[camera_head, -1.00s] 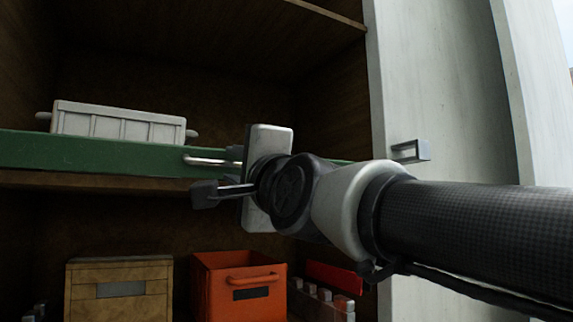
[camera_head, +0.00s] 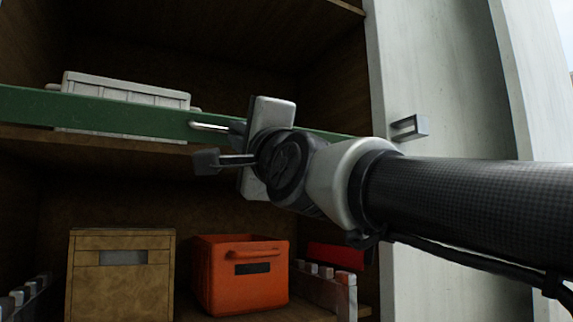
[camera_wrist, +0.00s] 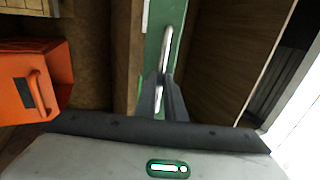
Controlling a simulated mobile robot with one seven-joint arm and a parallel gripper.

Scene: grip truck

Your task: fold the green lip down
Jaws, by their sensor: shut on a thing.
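The green lip (camera_head: 130,118) is a long bar across the front of the upper shelf, in the head view. Parts of the white crate show above and below it. It also shows in the wrist view (camera_wrist: 153,45). A shiny metal handle (camera_head: 208,127) is on its face, and it also shows in the wrist view (camera_wrist: 165,50). My gripper (camera_head: 222,146) is shut on this handle, with its fingers on either side of it in the wrist view (camera_wrist: 161,88). My wrist hides part of the lip's right side.
The white crate (camera_head: 125,88) stands on the upper shelf behind the lip. Below are a brown box (camera_head: 120,285), an orange crate (camera_head: 240,290) and a grey rack (camera_head: 325,288). A pale wall with a small metal bracket (camera_head: 408,127) is at the right.

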